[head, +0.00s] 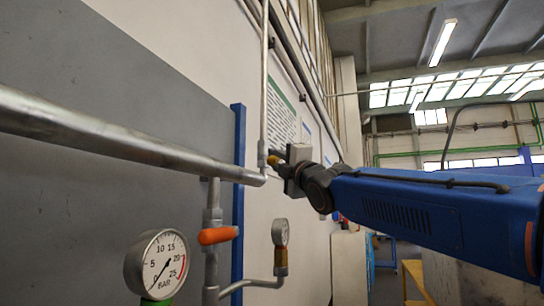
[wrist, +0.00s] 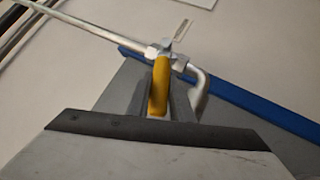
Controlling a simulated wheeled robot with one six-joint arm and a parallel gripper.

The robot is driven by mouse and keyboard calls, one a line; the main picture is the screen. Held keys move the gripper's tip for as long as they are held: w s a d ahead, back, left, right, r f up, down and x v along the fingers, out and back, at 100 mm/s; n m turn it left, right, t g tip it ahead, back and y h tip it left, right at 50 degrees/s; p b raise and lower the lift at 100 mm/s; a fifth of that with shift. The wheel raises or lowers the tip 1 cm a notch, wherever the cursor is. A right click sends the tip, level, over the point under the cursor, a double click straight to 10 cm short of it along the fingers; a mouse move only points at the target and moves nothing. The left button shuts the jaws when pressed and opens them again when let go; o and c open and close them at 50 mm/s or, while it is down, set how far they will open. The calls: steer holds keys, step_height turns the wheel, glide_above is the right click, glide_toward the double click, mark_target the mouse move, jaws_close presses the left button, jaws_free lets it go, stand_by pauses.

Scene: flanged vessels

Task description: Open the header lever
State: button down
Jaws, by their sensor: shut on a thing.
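A yellow lever (wrist: 159,88) stands between the two grey fingers of my gripper (wrist: 162,84), which is shut on it. The lever belongs to a small valve on a thin metal pipe (wrist: 95,30). In the head view a little of the yellow lever (head: 272,162) shows at the tip of my gripper (head: 281,158), beside the upright thin pipe (head: 264,90). The finger contact is largely hidden there. I cannot tell how far the lever is turned.
A thick horizontal pipe (head: 120,137) crosses on the left. Below it are an orange lever (head: 218,235), a large pressure gauge (head: 157,264) and a smaller gauge (head: 280,232). A blue upright post (head: 238,200) edges the grey panel (head: 70,225). A white wall is close behind.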

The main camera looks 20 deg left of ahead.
steer(key=w+f+n+g+y, duration=0.2)
steer(key=w+n+g+y, duration=0.2)
steer(key=n+g, duration=0.5)
steer(key=w+f+n+g+y, duration=0.3)
steer(key=n+g+y, duration=0.3)
steer(key=n, duration=1.1)
steer(key=shift+w+d+f+n+g+y, duration=0.25)
steer(key=shift+w+g, duration=0.3)
steer(key=shift+g, duration=1.65)
steer(key=shift+d+r+g, duration=0.1)
steer(key=shift+g, duration=0.2)
steer(key=c, duration=1.6)
jaws_free()
steer(key=shift+o, duration=0.2)
steer(key=v, duration=1.7)
steer(key=shift+f, duration=0.2)
